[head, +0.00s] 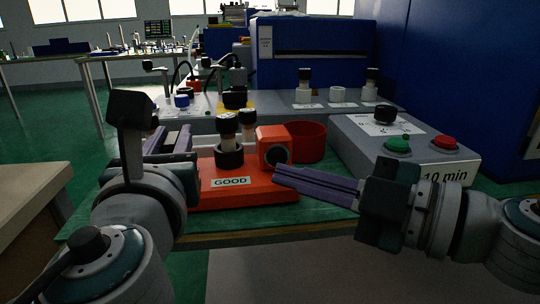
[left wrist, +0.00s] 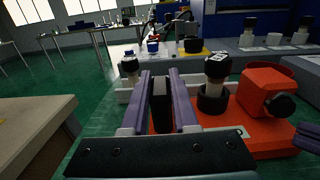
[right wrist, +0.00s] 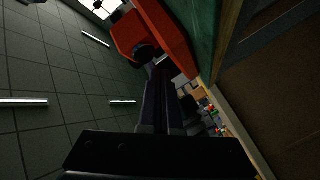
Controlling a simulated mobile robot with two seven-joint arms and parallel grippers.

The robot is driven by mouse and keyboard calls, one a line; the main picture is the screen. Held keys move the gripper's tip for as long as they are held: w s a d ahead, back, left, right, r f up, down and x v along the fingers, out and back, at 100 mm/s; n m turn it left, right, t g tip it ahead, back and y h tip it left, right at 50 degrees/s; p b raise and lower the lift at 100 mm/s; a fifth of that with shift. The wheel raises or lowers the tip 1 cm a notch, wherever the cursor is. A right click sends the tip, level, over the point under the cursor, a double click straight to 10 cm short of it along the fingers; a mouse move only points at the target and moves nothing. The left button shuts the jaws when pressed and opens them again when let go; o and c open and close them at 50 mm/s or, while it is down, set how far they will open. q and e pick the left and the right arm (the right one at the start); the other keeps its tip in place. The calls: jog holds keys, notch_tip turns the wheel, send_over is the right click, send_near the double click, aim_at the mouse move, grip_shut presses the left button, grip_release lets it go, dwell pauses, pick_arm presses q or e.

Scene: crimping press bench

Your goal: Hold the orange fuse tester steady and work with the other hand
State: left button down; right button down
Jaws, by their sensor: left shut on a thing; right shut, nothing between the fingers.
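The orange fuse tester (head: 190,194) with a "GOOD" label sits at the bench's front edge; it also shows in the left wrist view (left wrist: 262,140). My left gripper (head: 172,136) is at its left end, shut on a dark upright block (left wrist: 162,108), seen between the purple fingers in the left wrist view. Whether this block is part of the tester is unclear. A cream, black-capped cylinder (head: 228,128) stands in a black ring on the tester. My right gripper (head: 279,174) is shut and empty, its tips just below and beside the dark round knob (head: 277,156) on the tester's orange housing.
A grey control box (head: 440,170) with a green button (head: 397,146) and a red button (head: 445,142) stands right. A red round container (head: 308,140) stands behind the housing. A grey shelf (head: 290,122) with several black-capped pieces lies behind. A large blue machine stands at the back.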

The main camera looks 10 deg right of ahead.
pick_arm(q)
jog(key=shift+f, duration=0.3)
pick_arm(e)
jog(key=shift+s, duration=0.1)
jog(key=shift+s+d, duration=0.1)
jog(key=shift+s, duration=2.3)
pick_arm(q)
jog(key=c, duration=1.1)
grip_release()
jog(key=shift+c, duration=0.2)
jog(key=shift+o, duration=1.1)
jog(key=shift+s, duration=0.1)
jog(key=shift+r, duration=0.1)
jog(key=shift+r, duration=0.2)
pick_arm(e)
jog(key=shift+r, duration=0.1)
pick_arm(q)
jog(key=shift+r+p, duration=0.75)
jog(key=shift+p, duration=0.2)
pick_arm(e)
jog(key=shift+r, duration=0.75)
